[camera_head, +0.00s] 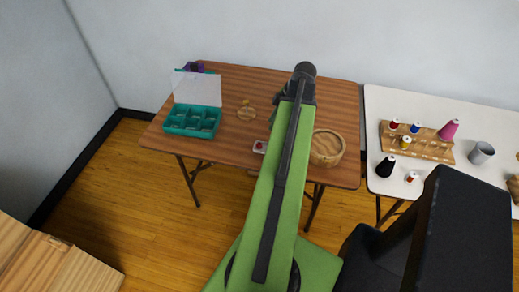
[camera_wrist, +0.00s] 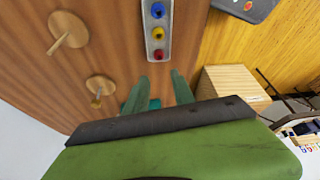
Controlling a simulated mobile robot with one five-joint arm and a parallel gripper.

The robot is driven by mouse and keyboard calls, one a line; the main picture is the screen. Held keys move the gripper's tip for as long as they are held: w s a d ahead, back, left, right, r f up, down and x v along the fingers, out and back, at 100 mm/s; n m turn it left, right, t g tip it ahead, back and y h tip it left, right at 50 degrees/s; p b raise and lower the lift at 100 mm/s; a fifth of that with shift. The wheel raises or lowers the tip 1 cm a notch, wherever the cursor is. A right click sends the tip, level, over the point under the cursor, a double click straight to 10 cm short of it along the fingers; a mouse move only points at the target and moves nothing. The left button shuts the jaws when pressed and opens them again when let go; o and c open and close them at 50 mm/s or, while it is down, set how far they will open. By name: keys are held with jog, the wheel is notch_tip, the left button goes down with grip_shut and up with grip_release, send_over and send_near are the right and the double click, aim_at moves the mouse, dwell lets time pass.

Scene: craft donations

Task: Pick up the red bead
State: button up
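The red bead (camera_wrist: 158,54) shows in the wrist view, at the near end of a narrow pale tray (camera_wrist: 148,38). A yellow bead (camera_wrist: 158,33) and a blue bead (camera_wrist: 157,10) lie in line beyond it in the same tray. My gripper (camera_wrist: 160,76) is open, its two green fingers apart, with the red bead just beyond the fingertips in the picture. No bead is between the fingers. In the head view the small tray (camera_head: 260,151) sits near the table's front edge, partly behind my arm, which hides my gripper there.
On the brown table (camera_head: 225,151) stand a teal compartment box (camera_head: 191,121) with a raised clear lid, a wooden disc with a peg (camera_head: 246,112) and a round wooden container (camera_head: 327,148). A white table (camera_head: 380,95) at the right holds thread spools and a grey cup (camera_head: 481,153).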

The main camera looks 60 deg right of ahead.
jog(key=b, duration=0.6)
send_over(261, 144)
jog(key=s, duration=0.2)
jog(key=f, duration=0.8)
jog(key=shift+w+d, duration=0.15)
jog(key=shift+d, duration=0.25)
jog(key=shift+w+a+f+b, duration=0.1)
jog(key=shift+w+f+b, duration=0.1)
jog(key=shift+b, duration=0.15)
jog(key=b+x, duration=0.5)
jog(key=shift+s+d+f, duration=0.1)
jog(key=shift+s+d, duration=0.15)
jog(key=shift+s, duration=0.05)
jog(key=shift+a, duration=0.25)
jog(key=shift+w, duration=0.1)
grip_shut()
